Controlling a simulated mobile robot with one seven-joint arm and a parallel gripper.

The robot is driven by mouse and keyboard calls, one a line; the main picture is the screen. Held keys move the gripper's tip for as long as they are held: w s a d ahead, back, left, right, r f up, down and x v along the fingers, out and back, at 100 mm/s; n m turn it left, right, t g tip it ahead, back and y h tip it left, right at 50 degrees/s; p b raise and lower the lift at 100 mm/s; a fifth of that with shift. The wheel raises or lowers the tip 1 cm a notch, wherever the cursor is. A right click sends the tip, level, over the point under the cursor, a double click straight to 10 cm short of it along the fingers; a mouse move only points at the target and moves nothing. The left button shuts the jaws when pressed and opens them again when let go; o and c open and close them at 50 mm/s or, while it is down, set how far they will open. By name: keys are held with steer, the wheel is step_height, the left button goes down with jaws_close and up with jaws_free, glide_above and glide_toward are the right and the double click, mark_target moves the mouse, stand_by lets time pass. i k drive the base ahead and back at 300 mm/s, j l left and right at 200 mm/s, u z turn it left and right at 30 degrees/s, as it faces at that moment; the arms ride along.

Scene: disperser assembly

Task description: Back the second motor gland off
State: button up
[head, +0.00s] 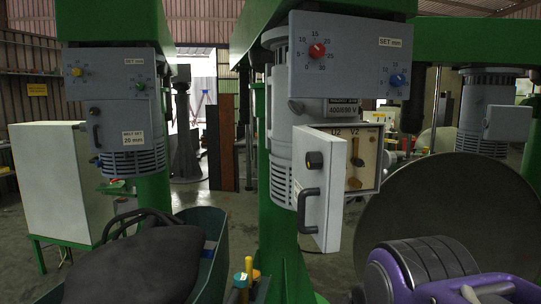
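The middle motor (280,155), grey and finned, hangs on a green column. Its terminal box (368,148) stands open, with brass-coloured parts (354,183) inside and letters including V2. The box door (325,180) is swung out toward me, with a black knob and a black handle. I cannot clearly pick out a gland on this motor. Another motor (118,165) is at left with a closed box, and another (485,110) is at right. My gripper is not recognisable in the head view.
A panel (350,60) with red and blue dials sits above the middle motor. A large grey disc (440,215) stands at right. A purple, ribbed body (430,270), possibly mine, fills the lower right. A dark bundle (135,265) lies in a green bin (213,250). A yellow-handled item (249,268) stands at bottom centre.

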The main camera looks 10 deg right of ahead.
mark_target(394, 158)
steer(key=i+l+u, duration=0.1)
steer(key=l+u, duration=0.3)
steer(key=i+l+u, duration=0.1)
steer(key=l+u, duration=0.15)
steer(key=u, duration=0.2)
steer(key=l+u, duration=0.35)
steer(key=l, duration=0.45)
steer(key=l+u, duration=0.1)
steer(key=l, duration=1)
steer(key=k+l+u, duration=0.15)
steer(key=l, duration=0.95)
